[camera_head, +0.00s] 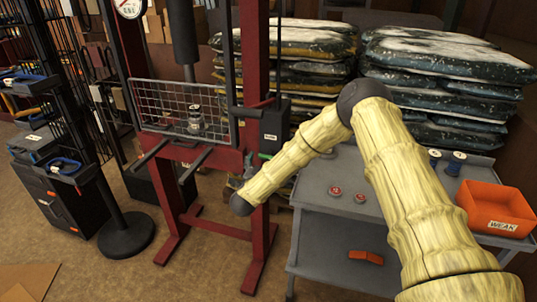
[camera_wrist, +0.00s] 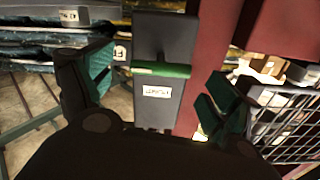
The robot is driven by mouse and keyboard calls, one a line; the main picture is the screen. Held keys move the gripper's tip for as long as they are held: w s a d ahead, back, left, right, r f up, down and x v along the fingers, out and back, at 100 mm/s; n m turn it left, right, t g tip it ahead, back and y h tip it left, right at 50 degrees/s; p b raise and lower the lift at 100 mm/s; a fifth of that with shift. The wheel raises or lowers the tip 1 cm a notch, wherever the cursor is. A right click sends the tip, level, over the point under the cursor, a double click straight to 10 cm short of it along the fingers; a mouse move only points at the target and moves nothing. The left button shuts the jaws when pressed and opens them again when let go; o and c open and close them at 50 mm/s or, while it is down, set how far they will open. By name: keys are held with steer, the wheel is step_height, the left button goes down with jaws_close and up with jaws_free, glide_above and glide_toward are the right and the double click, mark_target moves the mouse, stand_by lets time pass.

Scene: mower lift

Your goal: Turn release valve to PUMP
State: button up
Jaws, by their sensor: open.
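The release valve is a green bar handle (camera_wrist: 160,69) on the front of a dark pump box (camera_wrist: 165,35). In the wrist view the bar lies crosswise, level in the picture. A white label (camera_wrist: 157,91) sits below it, too small to read surely. The box (camera_head: 275,125) also shows in the head view, fixed beside the red post, with the green handle (camera_head: 265,156) at its lower end. My gripper (camera_wrist: 160,88) is open, its green-padded fingers on either side of the box and apart from the handle. In the head view my arm hides most of the gripper.
The red press frame (camera_head: 255,70) carries a wire mesh guard (camera_head: 165,105) with a small metal part behind it. A grey cart (camera_head: 325,225) with red knobs, blue spools and an orange bin (camera_head: 495,208) stands at right. Stacked bags (camera_head: 440,60) fill the back.

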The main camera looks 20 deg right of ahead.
mark_target(267, 158)
steer(key=shift+p+x, duration=0.55)
steer(key=shift+x, duration=1.9)
steer(key=c, duration=0.8)
